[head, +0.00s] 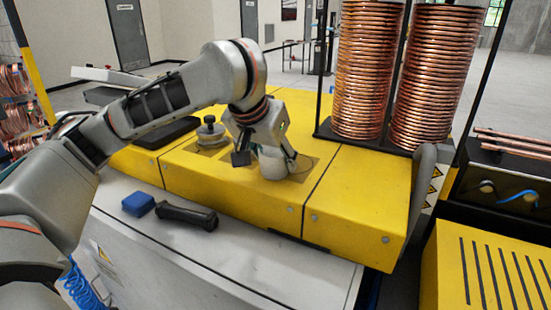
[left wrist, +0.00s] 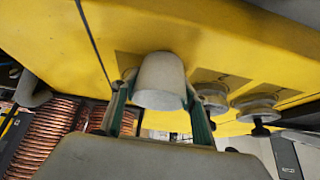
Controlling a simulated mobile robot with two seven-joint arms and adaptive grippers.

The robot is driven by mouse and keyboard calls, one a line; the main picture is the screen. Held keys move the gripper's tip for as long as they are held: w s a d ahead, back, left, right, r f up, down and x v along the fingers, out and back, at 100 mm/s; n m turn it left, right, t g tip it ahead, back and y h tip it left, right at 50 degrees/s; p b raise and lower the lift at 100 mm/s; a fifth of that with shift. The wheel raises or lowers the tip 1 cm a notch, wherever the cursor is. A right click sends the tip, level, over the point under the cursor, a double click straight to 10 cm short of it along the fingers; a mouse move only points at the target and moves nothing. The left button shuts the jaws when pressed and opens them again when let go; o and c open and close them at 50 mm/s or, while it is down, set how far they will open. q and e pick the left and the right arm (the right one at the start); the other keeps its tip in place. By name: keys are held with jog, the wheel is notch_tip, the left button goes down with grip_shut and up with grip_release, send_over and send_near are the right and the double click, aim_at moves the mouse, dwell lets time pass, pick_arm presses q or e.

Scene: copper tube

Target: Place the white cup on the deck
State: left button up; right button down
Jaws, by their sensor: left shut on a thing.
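The white cup (head: 272,166) is at the yellow deck (head: 335,190), over or beside a darker square patch on its top. My left gripper (head: 262,150) reaches down from above and is shut on the cup. In the left wrist view, the cup (left wrist: 160,80) sits between the two fingers of my left gripper (left wrist: 157,98), with the yellow deck (left wrist: 200,35) behind it. I cannot tell whether the cup's base touches the deck. My right gripper is not in view.
A grey round fitting with a black knob (head: 210,130) stands left of the cup. Tall copper coils (head: 367,70) rise behind on the right. A blue block (head: 138,203) and a black handle-like object (head: 187,216) lie on the white front surface. The deck's right part is clear.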

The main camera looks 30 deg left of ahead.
pick_arm(q)
jog(key=shift+f, duration=0.15)
jog(key=o, duration=1.1)
